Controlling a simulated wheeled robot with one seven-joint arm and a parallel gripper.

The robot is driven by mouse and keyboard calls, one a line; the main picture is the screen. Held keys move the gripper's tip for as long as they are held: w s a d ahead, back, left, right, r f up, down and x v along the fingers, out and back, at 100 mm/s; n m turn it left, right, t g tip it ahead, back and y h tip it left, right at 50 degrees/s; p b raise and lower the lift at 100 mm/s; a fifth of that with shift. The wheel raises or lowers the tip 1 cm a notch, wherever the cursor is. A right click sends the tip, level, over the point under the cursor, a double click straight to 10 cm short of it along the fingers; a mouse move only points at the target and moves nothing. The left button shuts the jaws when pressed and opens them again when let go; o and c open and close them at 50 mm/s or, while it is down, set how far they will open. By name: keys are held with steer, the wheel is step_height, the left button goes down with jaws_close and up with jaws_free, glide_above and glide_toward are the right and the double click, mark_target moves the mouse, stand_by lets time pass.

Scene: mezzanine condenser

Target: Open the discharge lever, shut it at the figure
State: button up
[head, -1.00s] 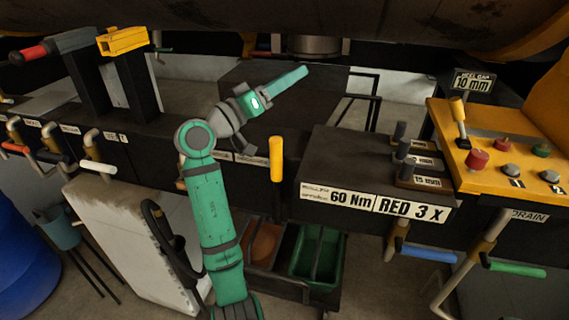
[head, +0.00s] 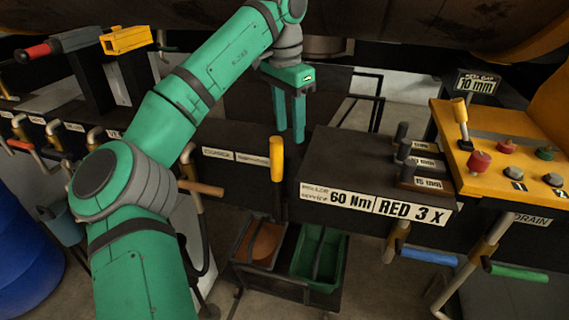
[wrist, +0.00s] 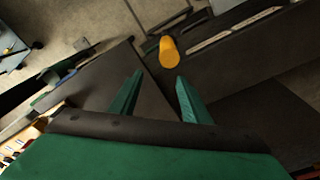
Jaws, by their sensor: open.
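A yellow upright lever handle (head: 277,158) stands at the front of the dark bench, beside small label plates (head: 217,153) too blurred to read. I cannot tell from lettering which lever is the discharge lever. My gripper (head: 289,136) is open and empty, its green fingers pointing down just above and right of the yellow handle in the head view. In the wrist view, the yellow handle (wrist: 169,50) shows end-on beyond the tips of my gripper (wrist: 159,76), apart from them.
A dark block (head: 345,165) labelled "60 Nm" and "RED 3 X" stands right of the yellow handle. Blue (head: 428,256) and green (head: 517,271) handles hang at the right, the green near a DRAIN label. A yellow panel (head: 485,180) carries buttons. Green and brown bins stand below.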

mark_target(277, 164)
steer(key=a, duration=0.2)
steer(key=shift+s+a+n+g+y, duration=0.3)
steer(key=shift+s+a+n+y, duration=0.05)
steer(key=shift+a+n+y, duration=0.05)
steer(key=shift+a+f, duration=0.15)
steer(key=shift+f, duration=0.2)
step_height(277, 164, down, 10)
steer(key=shift+f, duration=0.1)
